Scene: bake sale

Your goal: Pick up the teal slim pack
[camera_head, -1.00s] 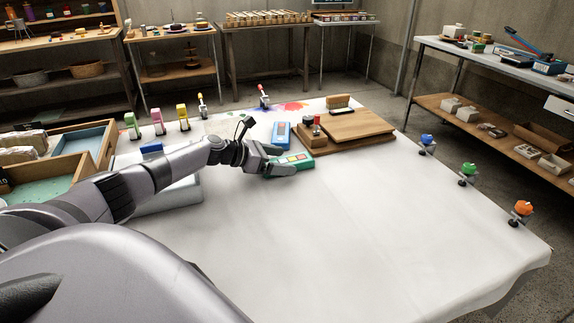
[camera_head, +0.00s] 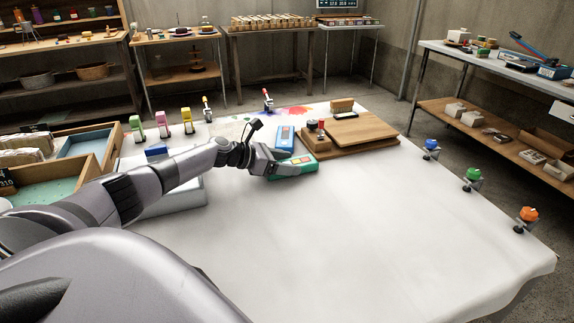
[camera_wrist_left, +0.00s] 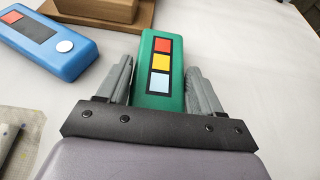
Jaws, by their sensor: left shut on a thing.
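The teal slim pack (camera_head: 304,161) lies on the white-covered table, with red, yellow and pale squares on its top. It also shows in the left wrist view (camera_wrist_left: 148,98), between the two fingers. My left gripper (camera_head: 282,171) is shut on the pack, one finger along each side; in the left wrist view the gripper (camera_wrist_left: 160,85) covers part of its sides. The pack's near end is hidden by the gripper. My right gripper is not in view.
A blue pack (camera_head: 284,138) lies close by, left of the wooden board (camera_head: 352,131). Coloured clamps grip the table's right edge, such as the orange one (camera_head: 528,214). Wooden trays (camera_head: 75,185) stand at left.

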